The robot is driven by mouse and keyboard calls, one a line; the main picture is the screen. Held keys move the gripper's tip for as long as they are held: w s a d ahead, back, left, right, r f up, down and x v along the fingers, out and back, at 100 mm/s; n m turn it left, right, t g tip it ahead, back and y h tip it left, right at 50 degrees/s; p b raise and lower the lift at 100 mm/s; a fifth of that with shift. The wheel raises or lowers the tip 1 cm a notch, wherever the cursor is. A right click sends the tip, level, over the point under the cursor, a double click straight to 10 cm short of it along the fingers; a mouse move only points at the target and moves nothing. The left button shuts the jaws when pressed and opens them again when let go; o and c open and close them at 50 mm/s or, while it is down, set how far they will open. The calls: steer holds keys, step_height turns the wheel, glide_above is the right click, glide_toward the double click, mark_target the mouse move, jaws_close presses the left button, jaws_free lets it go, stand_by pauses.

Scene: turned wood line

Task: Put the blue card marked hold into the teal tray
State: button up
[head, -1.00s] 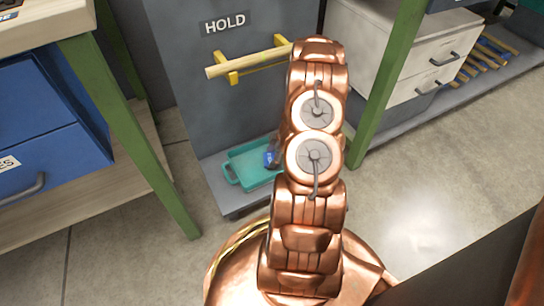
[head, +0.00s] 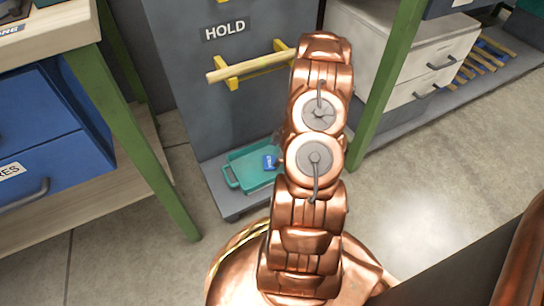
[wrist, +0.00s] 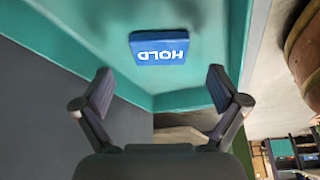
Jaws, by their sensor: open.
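The blue card marked HOLD (head: 269,162) lies inside the teal tray (head: 232,176), on its floor, toward the right part that shows in the head view. In the wrist view the card (wrist: 158,48) lies flat in the tray (wrist: 205,98), apart from the fingers. My gripper (wrist: 160,90) is open and empty, its two fingers spread on either side below the card in the picture. In the head view my copper arm hides the gripper almost wholly and covers the tray's right end.
The tray stands on the low grey base of a cabinet labelled HOLD (head: 225,30). A yellow-bracketed wooden rail (head: 240,68) juts out above it. Green posts (head: 150,150) stand on both sides. A blue drawer unit (head: 50,150) is at left, white drawers (head: 405,60) at right.

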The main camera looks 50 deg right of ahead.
steer(key=p+v, duration=0.2)
steer(key=v, duration=0.6)
steer(key=shift+r, duration=0.2)
steer(key=shift+s, duration=0.1)
